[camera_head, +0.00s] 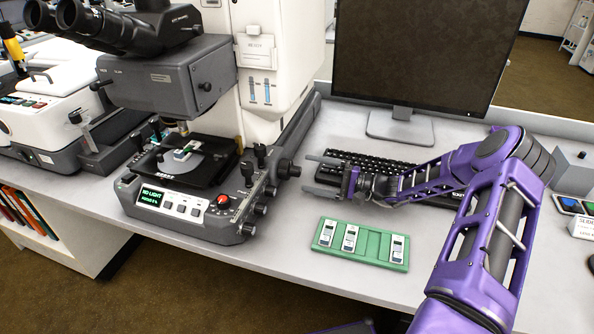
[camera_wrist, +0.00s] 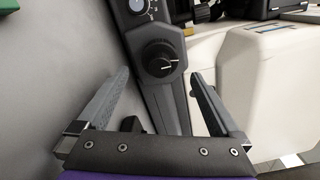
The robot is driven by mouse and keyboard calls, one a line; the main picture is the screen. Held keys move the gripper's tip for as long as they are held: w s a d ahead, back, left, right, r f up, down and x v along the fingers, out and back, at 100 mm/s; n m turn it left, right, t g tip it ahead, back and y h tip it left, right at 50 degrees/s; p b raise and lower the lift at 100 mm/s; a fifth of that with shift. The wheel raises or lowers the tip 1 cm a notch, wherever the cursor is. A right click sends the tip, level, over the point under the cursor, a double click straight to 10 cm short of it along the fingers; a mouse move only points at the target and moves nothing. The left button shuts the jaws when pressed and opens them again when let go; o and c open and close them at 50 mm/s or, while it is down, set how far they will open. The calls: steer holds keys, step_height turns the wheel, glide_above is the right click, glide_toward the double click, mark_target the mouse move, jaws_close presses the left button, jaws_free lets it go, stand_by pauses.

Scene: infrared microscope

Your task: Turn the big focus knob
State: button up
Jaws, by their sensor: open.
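The big focus knob (camera_head: 287,168) is a black round knob on the right side of the microscope (camera_head: 205,185) base. In the wrist view the knob (camera_wrist: 158,58) has a white mark and sits on a dark grey housing, between and beyond the fingertips. My gripper (camera_head: 308,173) is open and empty, with its fingers pointing left toward the knob. In the wrist view the gripper (camera_wrist: 160,74) has one finger on each side of the knob's line. No contact with the knob shows.
A green slide tray (camera_head: 372,264) holding several slides lies in front of my gripper. A black keyboard (camera_head: 375,165) lies behind and under my wrist, with a monitor (camera_head: 420,50) behind it. Smaller knobs (camera_head: 261,209) line the microscope base's right side. The bench left of the tray is clear.

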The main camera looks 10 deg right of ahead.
steer(key=v, duration=1.1)
steer(key=shift+s+d, duration=0.1)
